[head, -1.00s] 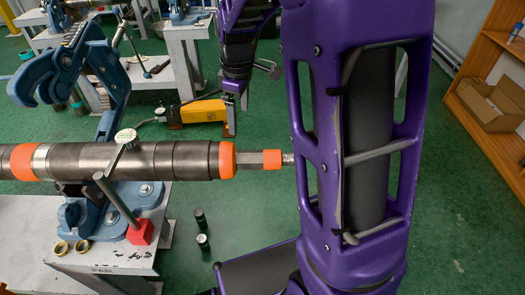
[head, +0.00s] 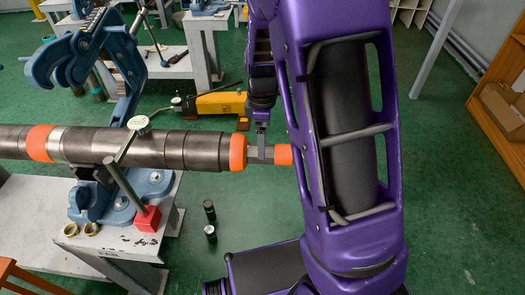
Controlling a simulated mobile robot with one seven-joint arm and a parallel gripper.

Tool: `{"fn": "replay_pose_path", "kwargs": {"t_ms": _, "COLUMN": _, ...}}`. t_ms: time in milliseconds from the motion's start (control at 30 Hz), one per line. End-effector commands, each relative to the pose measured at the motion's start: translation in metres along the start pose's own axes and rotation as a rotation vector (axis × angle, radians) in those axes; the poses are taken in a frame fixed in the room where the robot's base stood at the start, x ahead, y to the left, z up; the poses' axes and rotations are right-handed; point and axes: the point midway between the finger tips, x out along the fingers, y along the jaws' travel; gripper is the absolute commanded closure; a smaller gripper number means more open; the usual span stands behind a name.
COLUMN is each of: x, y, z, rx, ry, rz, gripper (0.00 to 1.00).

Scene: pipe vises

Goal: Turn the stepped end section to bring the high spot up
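A long dark grey pipe lies level across the left half of the head view. Its stepped end section (head: 187,150) lies right of the chain vise, ending in an orange ring (head: 238,152). Beyond the ring a thinner steel bar (head: 252,152) leads to a smaller orange collar (head: 284,154), partly hidden by my arm. A dial gauge (head: 139,125) on a post with a red base (head: 147,219) reaches over the pipe; its face is unreadable. My gripper (head: 262,146) points down at the steel bar, with a finger in front of it. Its grip is unclear.
The blue vise (head: 97,202) stands on a white bench (head: 105,256), its jaw arm (head: 122,60) raised. Two brass rings (head: 81,229) lie on the bench. Two small black cylinders (head: 210,222) and a yellow tool (head: 220,103) are on the green floor.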

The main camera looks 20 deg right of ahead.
Motion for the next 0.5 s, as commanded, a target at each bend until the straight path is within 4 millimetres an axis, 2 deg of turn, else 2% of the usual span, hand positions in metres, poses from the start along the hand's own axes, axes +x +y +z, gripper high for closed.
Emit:
{"fn": "replay_pose_path", "kwargs": {"t_ms": 33, "x": 0.012, "y": -0.001, "z": 0.0, "rx": 0.001, "ry": -0.002, "rz": -0.003, "gripper": 0.05}}
{"fn": "replay_pose_path", "kwargs": {"t_ms": 200, "x": 0.036, "y": -0.001, "z": 0.0, "rx": 0.001, "ry": -0.001, "rz": -0.002, "gripper": 0.05}}
{"fn": "replay_pose_path", "kwargs": {"t_ms": 500, "x": 0.048, "y": 0.0, "z": 0.0, "rx": 0.001, "ry": 0.0, "rz": 0.001, "gripper": 0.05}}
